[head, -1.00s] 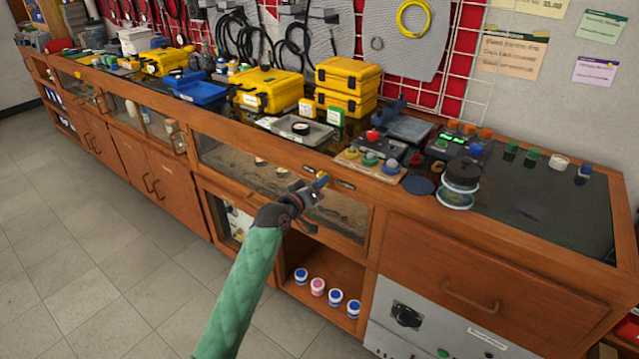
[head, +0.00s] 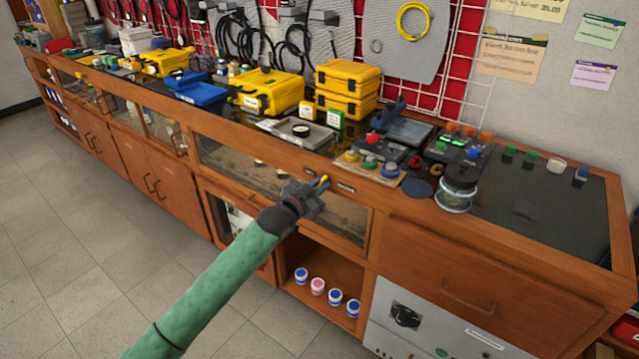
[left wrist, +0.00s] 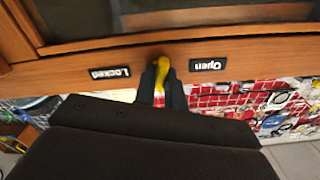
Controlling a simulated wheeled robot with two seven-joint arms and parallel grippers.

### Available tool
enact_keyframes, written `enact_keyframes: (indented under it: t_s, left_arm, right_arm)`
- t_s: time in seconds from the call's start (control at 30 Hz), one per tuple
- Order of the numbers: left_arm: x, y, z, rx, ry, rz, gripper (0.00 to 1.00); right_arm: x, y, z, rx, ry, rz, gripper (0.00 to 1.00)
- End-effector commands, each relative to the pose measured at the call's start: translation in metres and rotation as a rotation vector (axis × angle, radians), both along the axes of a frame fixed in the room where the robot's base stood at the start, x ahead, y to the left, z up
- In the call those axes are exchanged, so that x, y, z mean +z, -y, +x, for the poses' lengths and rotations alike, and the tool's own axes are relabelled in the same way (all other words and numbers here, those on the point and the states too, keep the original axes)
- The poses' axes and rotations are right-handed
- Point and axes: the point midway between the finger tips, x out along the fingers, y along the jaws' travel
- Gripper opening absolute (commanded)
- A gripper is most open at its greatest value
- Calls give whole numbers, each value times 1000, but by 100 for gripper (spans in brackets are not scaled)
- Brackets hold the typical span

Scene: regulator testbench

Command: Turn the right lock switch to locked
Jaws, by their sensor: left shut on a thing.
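The yellow lock switch (head: 323,182) is on the wooden front rail of the counter; it also shows in the left wrist view (left wrist: 162,66). My left gripper (head: 316,188) is shut on it, with the dark fingers on either side of the yellow lever in the left wrist view (left wrist: 162,85). That view is upside down. There, the Locked label (left wrist: 110,73) is left of the switch and the Open label (left wrist: 209,64) is right of it. The lever stands between the two labels. Its base is partly hidden by the fingers. My right gripper is not in view.
A glass-fronted case (head: 345,218) lies below the rail. Above, the counter holds a board with coloured knobs (head: 368,163), yellow cases (head: 268,92) and a dark round stack (head: 458,182). An open shelf with several small jars (head: 318,286) is below. The floor at left is clear.

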Motion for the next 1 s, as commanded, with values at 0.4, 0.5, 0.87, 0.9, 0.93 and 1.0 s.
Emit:
enact_keyframes:
  t_s: [0.4,0.5,0.87,0.9,0.93,1.0]
  left_arm:
    - [1,0,0,0,193,268,0]
    - [1,-1,1,1,224,308,0]
    - [1,0,0,0,277,381,0]
    - [1,0,0,0,279,383,0]
    - [1,0,0,0,280,385,0]
    - [0,0,0,0,280,386,0]
  right_arm:
    - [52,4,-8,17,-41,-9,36]
    - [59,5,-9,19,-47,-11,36]
    - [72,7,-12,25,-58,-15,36]
    - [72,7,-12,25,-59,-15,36]
    - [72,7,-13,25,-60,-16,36]
    - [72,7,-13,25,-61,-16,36]
